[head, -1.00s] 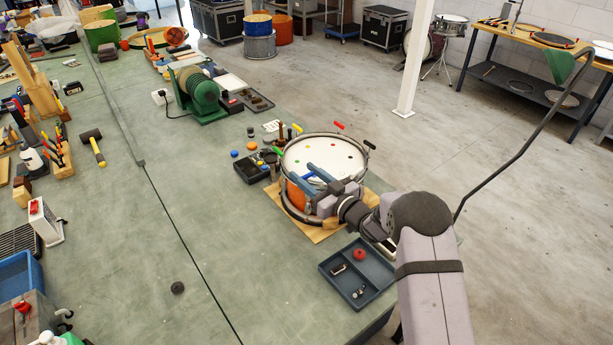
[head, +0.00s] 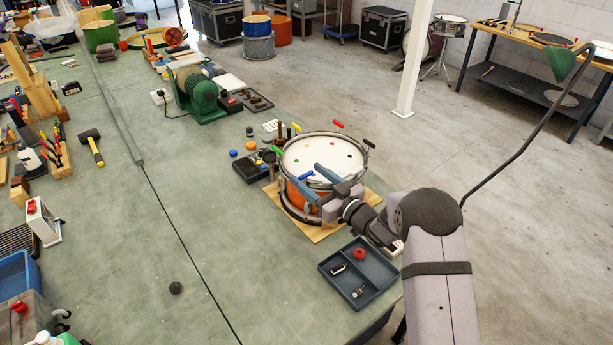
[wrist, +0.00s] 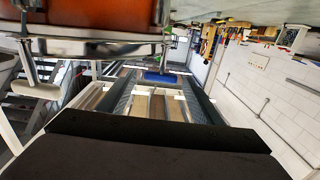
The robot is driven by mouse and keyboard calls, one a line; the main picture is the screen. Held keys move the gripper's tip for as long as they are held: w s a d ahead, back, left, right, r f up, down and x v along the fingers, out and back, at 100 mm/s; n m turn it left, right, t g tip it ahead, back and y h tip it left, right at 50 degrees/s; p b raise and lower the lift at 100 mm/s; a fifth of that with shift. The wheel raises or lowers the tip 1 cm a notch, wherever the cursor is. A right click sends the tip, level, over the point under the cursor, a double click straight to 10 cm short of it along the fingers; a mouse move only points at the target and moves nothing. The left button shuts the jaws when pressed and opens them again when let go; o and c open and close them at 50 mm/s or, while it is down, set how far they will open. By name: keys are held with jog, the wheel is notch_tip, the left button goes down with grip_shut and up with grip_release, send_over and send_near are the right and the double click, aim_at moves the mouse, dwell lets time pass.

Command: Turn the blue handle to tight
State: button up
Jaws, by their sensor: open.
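The orange drum (head: 297,194) stands on a wooden board, with coloured T-handles around its rim. The blue handle (head: 306,175) is on its near side; it also shows in the wrist view (wrist: 160,78), below the rim as pictured. My gripper (head: 303,174) is open, its two blue fingers reaching toward the near rim from the right. The blue handle shows between the fingertips, with a gap on both sides in the wrist view. I cannot tell whether either finger touches it. The handle's stem is partly hidden.
Other handles on the rim are green (head: 278,150), yellow (head: 296,127), red (head: 338,124) and black (head: 369,143). A dark tray (head: 378,284) with a red knob and small parts lies in front of the drum. The bench to the left of the tray is mostly clear.

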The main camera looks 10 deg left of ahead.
jog(key=shift+b+v, duration=0.95)
jog(key=shift+v, duration=1.7)
jog(key=w+d+r+m+t+h+p, duration=0.3)
jog(key=w+d+r+m+h+p, duration=0.25)
jog(key=w+d, duration=0.3)
jog(key=s+d+f+m+g+h+b, duration=0.15)
jog(key=s+d+f+g+h, duration=0.25)
jog(key=s+d+h, duration=0.4)
jog(key=s+d+f+g+b, duration=0.1)
jog(key=s+f+g, duration=0.1)
jog(key=s, duration=1)
jog(key=s+d+f+m+g+b, duration=0.1)
jog(key=s+f+g, duration=0.2)
jog(key=s, duration=0.9)
jog(key=s+d+f+m+g+b, duration=0.1)
jog(key=s+g, duration=0.5)
jog(key=s, duration=0.6)
notch_tip(320, 180, down, 2)
jog(key=shift+f+b, duration=0.2)
jog(key=shift+b, duration=0.3)
jog(key=shift+c, duration=0.3)
